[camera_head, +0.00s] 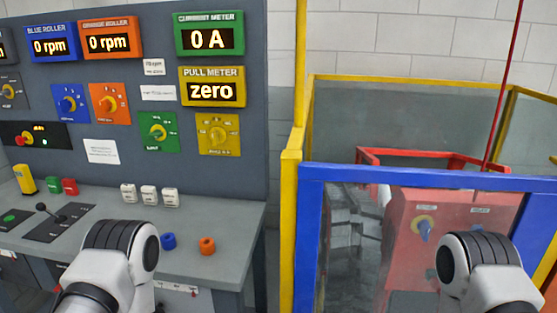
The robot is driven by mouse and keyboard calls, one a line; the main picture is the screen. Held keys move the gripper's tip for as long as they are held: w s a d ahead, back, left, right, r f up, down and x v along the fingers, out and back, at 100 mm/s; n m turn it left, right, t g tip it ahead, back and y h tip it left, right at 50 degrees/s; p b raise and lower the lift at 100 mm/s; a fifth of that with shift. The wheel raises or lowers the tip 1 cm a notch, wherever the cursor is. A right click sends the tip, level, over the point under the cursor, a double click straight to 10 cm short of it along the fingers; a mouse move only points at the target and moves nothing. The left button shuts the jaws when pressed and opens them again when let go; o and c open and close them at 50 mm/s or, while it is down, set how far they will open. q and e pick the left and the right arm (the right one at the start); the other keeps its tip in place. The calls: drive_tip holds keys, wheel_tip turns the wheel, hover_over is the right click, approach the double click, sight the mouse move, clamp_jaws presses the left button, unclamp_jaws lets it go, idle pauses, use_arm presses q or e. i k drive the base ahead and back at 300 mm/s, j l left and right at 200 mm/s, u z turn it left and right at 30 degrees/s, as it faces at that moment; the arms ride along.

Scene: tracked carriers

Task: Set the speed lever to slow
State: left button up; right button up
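A small black-knobbed lever (52,214) stands on a dark plate (66,226) on the grey console at the lower left. Its labels are too small to read, so I cannot tell its setting or whether it is the speed lever. A red cabinet (400,265) behind the blue-framed panel at the right carries a blue knob on a yellow disc (423,228) and a second blue control, partly hidden by my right arm. Their labels are also unreadable. White links of both my arms show at the bottom. Neither gripper is in view.
Displays above the console include a blue roller meter (51,45) and an orange roller meter (108,41) reading 0 rpm, and a pull meter (212,86) reading zero. A yellow post (291,220) and blue frame (420,175) bound the right side.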

sight(41, 207)
drive_tip(key=u, duration=1.55)
drive_tip(key=i+j+z, duration=0.25)
drive_tip(key=l, duration=0.1)
